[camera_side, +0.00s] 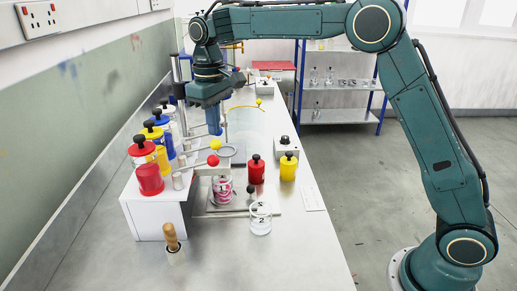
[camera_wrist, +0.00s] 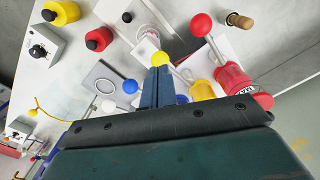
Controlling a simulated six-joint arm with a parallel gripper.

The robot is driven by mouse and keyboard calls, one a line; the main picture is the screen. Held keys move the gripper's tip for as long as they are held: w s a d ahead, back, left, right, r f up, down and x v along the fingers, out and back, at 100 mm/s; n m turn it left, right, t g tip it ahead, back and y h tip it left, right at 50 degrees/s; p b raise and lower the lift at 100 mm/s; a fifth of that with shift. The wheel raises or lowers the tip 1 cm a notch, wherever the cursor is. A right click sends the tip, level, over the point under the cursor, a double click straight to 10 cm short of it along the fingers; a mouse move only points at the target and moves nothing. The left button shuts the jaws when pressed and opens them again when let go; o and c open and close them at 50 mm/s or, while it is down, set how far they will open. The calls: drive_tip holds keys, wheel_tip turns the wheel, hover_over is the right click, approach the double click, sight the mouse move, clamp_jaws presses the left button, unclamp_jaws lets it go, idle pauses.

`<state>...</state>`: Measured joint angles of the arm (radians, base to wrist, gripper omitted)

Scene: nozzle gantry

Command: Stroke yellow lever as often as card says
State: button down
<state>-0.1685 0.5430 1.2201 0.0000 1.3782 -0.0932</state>
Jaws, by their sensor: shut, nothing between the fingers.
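The yellow lever's ball (camera_side: 215,144) shows in the side view behind the red ball, and in the wrist view (camera_wrist: 160,58) right at my fingertips. My gripper (camera_side: 214,130) points down with its blue fingers shut and empty, above the lever row. In the wrist view my fingertips (camera_wrist: 157,70) overlap the near edge of the yellow ball; I cannot tell whether they touch. A small pale card (camera_side: 312,197) lies near the bench's right edge; its writing is too small to read.
The red lever ball (camera_wrist: 201,25) and blue lever ball (camera_wrist: 130,86) flank the yellow one; a white ball (camera_wrist: 108,105) lies beyond. A clear numbered jar (camera_side: 260,219), red canister (camera_side: 256,170), yellow canister (camera_side: 288,167) and wooden handle (camera_side: 171,238) stand around.

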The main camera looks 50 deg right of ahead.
sight(215, 143)
drive_tip(key=shift+f, duration=0.2)
drive_tip(key=shift+f, duration=2.8)
drive_tip(key=shift+r, duration=3)
drive_tip(key=shift+r, duration=0.15)
drive_tip(key=shift+r, duration=2.4)
